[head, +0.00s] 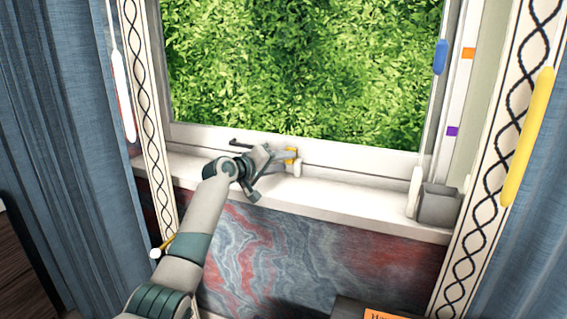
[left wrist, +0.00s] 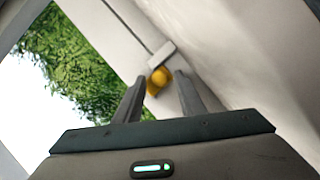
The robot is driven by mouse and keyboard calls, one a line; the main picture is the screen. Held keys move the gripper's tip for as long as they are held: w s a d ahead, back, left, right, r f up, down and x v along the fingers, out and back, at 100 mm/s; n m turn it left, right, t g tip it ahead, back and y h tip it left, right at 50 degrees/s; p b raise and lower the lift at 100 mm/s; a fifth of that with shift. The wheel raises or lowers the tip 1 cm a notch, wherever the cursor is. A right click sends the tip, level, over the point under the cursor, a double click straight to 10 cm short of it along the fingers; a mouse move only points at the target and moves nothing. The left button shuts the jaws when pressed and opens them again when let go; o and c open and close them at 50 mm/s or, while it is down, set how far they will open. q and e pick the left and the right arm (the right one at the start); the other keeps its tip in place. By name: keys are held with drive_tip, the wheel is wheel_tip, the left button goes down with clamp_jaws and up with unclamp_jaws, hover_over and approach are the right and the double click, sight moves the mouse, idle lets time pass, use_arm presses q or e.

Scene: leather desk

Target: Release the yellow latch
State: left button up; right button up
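The yellow latch (head: 291,154) is small and sits low on the white window frame, just above the sill. In the left wrist view the latch (left wrist: 158,80) shows as a rounded yellow piece beside a pale block. My left gripper (head: 281,160) reaches across the sill to the latch. In the left wrist view its fingers (left wrist: 160,82) are apart, and the latch appears between their tips. I cannot tell whether either finger touches it. My right gripper is in neither view.
The white sill (head: 350,205) runs below the window, with a grey box (head: 437,204) at its right end. A blue piece (head: 440,57) is on the right frame. A long yellow bar (head: 528,138) is at far right. Blue curtains (head: 60,120) hang at both sides.

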use_arm(q)
drive_tip(key=shift+w+d, duration=0.2)
clamp_jaws()
idle(0.3)
